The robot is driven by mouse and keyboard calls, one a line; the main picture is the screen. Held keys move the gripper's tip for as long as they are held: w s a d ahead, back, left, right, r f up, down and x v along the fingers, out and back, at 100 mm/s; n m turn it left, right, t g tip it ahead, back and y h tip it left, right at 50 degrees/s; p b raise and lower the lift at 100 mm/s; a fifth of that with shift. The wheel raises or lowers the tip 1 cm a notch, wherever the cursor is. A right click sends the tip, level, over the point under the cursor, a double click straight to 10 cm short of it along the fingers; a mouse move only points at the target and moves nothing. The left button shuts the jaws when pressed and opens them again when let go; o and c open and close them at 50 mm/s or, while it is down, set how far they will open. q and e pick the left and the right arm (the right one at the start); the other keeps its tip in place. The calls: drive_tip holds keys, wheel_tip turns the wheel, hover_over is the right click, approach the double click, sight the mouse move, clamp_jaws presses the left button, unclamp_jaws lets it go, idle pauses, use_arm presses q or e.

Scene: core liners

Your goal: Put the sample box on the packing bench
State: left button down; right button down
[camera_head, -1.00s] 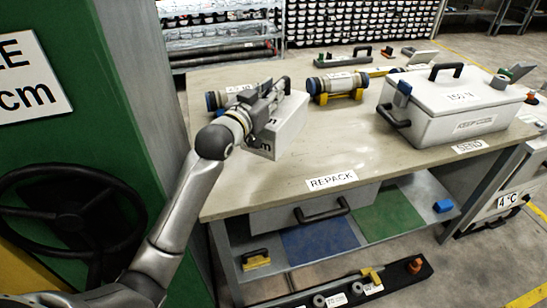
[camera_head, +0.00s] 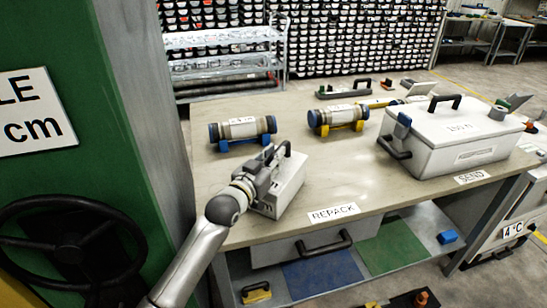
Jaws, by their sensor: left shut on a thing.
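The sample box (camera_head: 284,186) is a small white box with a dark handle on top. It is at the near left of the packing bench (camera_head: 350,183), behind and left of the REPACK label. My left gripper (camera_head: 262,172) is shut on the box from its left side and hides part of it. The box's underside seems to be at the bench top; whether it bears on it I cannot tell. My right gripper is not in view.
A blue-ended core liner (camera_head: 242,129) and a yellow-cradled liner (camera_head: 338,118) lie behind the box. A large white case (camera_head: 455,138) stands at the right by the SEND label (camera_head: 472,177). Bare bench top lies between box and case. A green cabinet (camera_head: 95,130) stands left.

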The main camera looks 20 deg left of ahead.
use_arm(q)
drive_tip(key=shift+r, duration=0.1)
drive_tip(key=c, duration=1.7)
unclamp_jaws()
drive_tip(key=shift+f, duration=0.25)
drive_tip(key=o, duration=0.3)
drive_tip(key=shift+r, duration=0.1)
drive_tip(key=shift+o, duration=0.4)
drive_tip(key=shift+r, duration=0.2)
drive_tip(key=shift+s+a+f, duration=0.1)
drive_tip(key=shift+s+f, duration=0.05)
drive_tip(key=shift+s, duration=0.2)
drive_tip(key=s+a+b, duration=0.1)
drive_tip(key=s+a, duration=0.1)
drive_tip(key=s, duration=0.9)
drive_tip(key=shift+s, duration=0.15)
